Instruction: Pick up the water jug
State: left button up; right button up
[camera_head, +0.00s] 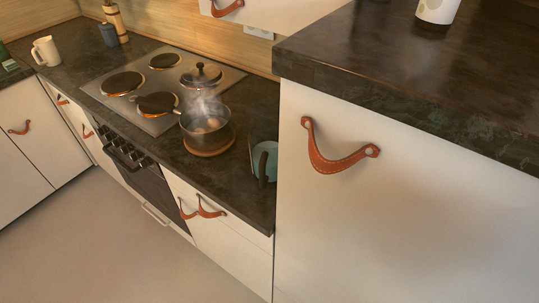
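A white jug-like vessel with a handle (47,51) stands upright on the dark counter at the far left. It is the thing in view that looks most like the water jug, but it is small and I cannot be sure. A teal vessel (265,160) with a dark upright part in front of it stands at the counter's right end, beside the tall white cabinet. I cannot tell exactly what it is. Neither of my grippers is in view.
A steaming pot (207,128) and a dark lid (201,75) are at the right of the hob (163,88). A pepper mill (115,20) and a dark jar (109,34) stand behind. A raised dark counter (410,75) holds a white cup (437,10). The floor (95,235) is clear.

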aim_at(263, 136)
jog(key=j+z, duration=0.3)
jog(key=j, duration=0.25)
jog(key=j+z, duration=0.35)
jog(key=j, duration=0.2)
jog(key=k+j+z, duration=0.3)
jog(key=j, duration=0.2)
jog(key=i+j, duration=0.05)
jog(key=i, duration=0.05)
